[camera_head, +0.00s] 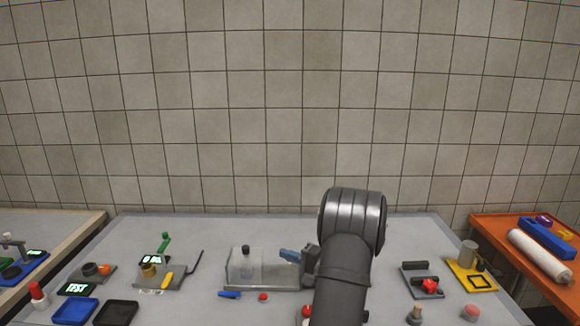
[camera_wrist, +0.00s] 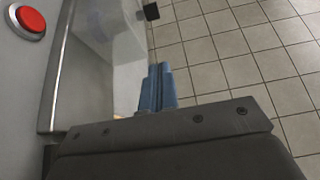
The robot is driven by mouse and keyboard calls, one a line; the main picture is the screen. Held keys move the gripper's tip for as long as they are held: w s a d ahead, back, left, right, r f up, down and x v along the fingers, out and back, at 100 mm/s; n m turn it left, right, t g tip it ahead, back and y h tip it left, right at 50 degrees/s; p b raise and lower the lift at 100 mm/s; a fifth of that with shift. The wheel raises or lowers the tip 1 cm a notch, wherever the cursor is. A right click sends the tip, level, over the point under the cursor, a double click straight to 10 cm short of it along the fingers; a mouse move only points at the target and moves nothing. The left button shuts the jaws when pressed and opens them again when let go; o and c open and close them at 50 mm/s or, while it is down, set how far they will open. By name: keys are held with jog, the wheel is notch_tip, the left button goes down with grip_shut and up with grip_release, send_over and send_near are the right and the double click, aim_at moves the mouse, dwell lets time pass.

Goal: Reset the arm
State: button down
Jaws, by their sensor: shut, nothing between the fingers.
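My gripper (camera_head: 282,252) points left over the middle of the table, beside and partly over a clear box. In the wrist view its two blue fingers (camera_wrist: 160,66) are together, with nothing between them. My dark grey arm rises from the bottom of the head view and bends left at a rounded joint. It hides part of the table behind it.
The clear box (camera_head: 240,268) stands on a grey base left of my gripper. A red button (camera_head: 263,297) lies before it; a red button (camera_wrist: 31,19) also shows in the wrist view. Blue (camera_head: 75,311) and black trays (camera_head: 117,313) lie front left. A tiled wall (camera_head: 220,120) stands behind.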

aim_at(260, 257)
jog(key=a, duration=0.3)
jog(key=w+a, duration=0.1)
jog(key=a, duration=0.2)
jog(key=w+a, duration=0.1)
jog(key=a, duration=0.2)
jog(key=c, duration=2.1)
grip_release()
jog(key=shift+d, duration=0.1)
